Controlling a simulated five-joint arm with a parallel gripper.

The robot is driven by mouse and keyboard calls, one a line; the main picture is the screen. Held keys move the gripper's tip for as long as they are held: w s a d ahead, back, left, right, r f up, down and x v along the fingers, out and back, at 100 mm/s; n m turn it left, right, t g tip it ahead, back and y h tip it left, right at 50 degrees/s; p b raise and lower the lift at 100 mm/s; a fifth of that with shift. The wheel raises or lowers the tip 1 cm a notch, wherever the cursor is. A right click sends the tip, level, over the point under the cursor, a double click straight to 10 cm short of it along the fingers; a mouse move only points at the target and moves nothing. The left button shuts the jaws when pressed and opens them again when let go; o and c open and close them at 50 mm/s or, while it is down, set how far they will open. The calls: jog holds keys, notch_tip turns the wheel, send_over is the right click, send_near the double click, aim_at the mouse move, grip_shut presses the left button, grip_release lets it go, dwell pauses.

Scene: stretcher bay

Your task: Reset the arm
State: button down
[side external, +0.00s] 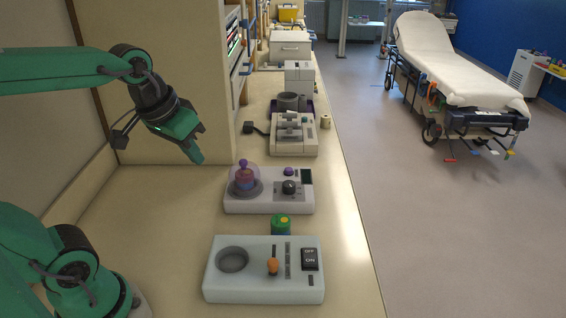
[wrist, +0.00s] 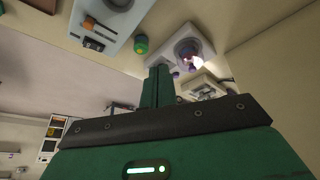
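My gripper (side external: 195,155) is raised in the air at the left of the counter in the side external view, pointing down and to the right. In the wrist view its two green fingers (wrist: 158,86) lie side by side with no clear gap and nothing between them. It is apart from every device. The nearest is a white device (side external: 262,205) with a purple domed piece (side external: 245,180), a dark knob and a purple button; it also shows in the wrist view (wrist: 168,42).
A pale box (side external: 222,288) with a round recess, orange knob and OFF/ON switch (side external: 310,258) stands in front. A green jar with yellow top (side external: 281,225) is just behind it. Grey devices (side external: 294,150) stand farther back. A beige cabinet wall (side external: 165,60) rises behind my gripper. The counter's left part is bare.

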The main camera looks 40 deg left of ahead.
jog(key=shift+m+t, duration=0.5)
jog(key=shift+m, duration=0.4)
jog(key=shift+s+d+f, duration=0.2)
jog(key=shift+s+f, duration=0.1)
jog(key=shift+s, duration=0.4)
jog(key=shift+s+d+f, duration=0.2)
jog(key=shift+s+f, duration=0.15)
jog(key=shift+s, duration=0.35)
jog(key=shift+s+d+f, duration=0.2)
jog(key=shift+s+f, duration=0.1)
jog(key=shift+s, duration=0.4)
